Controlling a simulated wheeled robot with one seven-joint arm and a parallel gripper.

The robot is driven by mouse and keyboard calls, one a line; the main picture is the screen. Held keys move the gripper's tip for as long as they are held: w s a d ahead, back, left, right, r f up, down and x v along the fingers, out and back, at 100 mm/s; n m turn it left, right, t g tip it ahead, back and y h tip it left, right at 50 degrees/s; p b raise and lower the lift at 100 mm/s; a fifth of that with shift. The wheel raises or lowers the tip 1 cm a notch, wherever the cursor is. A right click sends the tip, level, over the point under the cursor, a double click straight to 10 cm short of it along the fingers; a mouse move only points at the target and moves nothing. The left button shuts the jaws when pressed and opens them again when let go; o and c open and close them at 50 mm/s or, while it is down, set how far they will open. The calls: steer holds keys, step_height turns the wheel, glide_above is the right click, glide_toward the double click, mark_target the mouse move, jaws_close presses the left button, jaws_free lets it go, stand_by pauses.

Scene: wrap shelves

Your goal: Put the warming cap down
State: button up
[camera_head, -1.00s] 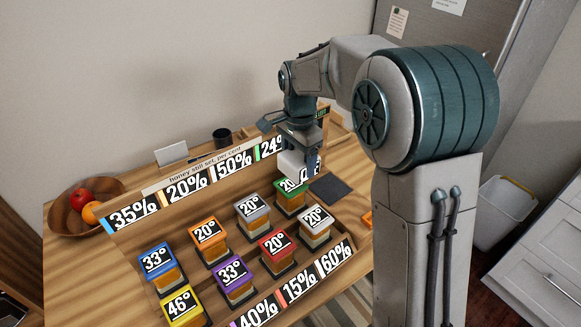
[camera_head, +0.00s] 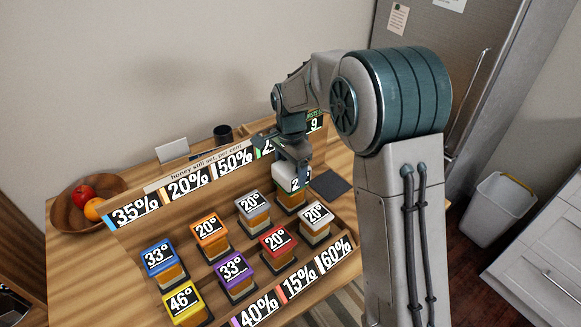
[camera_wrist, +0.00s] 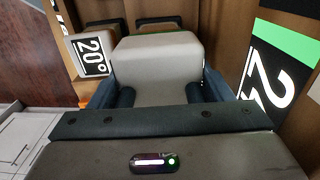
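The warming cap (camera_head: 286,178) is a pale grey-white block. It covers most of the green-lidded jar (camera_head: 292,199) at the back right of the jar rows. Whether it rests on the jar or hangs just above it, I cannot tell. In the wrist view the cap (camera_wrist: 158,62) sits between my two dark fingers, with a thin green edge behind it. My gripper (camera_head: 293,160) points down from above and is shut on the cap. The grey-lidded 20° jar (camera_head: 251,205) stands to the left, and the white-lidded 20° jar (camera_head: 316,215) stands in front to the right.
Several coloured-lid jars, such as the red-lidded one (camera_head: 277,241), fill the wooden stand between the number strips. A dark flat pad (camera_head: 330,184) lies to the right, mostly clear. A dark cup (camera_head: 223,134) and a fruit bowl (camera_head: 66,222) are on the table behind and left.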

steer(key=o, duration=0.4)
step_height(320, 180, up, 12)
steer(key=shift+r, duration=0.15)
steer(key=shift+s+d+r, duration=0.15)
steer(key=shift+s+d, duration=0.1)
steer(key=s+d+r+n+t, duration=0.15)
steer(key=s+d+n, duration=0.35)
steer(key=s+d, duration=0.5)
steer(key=s+d+f+n, duration=0.1)
steer(key=s, duration=0.4)
steer(key=s+d+f+n+t, duration=0.1)
steer(key=s+d+f+n, duration=0.1)
steer(key=s, duration=0.3)
steer(key=s+d+f+n, duration=0.2)
steer(key=s, duration=0.3)
steer(key=shift+s+d+t, duration=0.1)
steer(key=shift+d+t, duration=0.05)
steer(key=shift+t, duration=0.1)
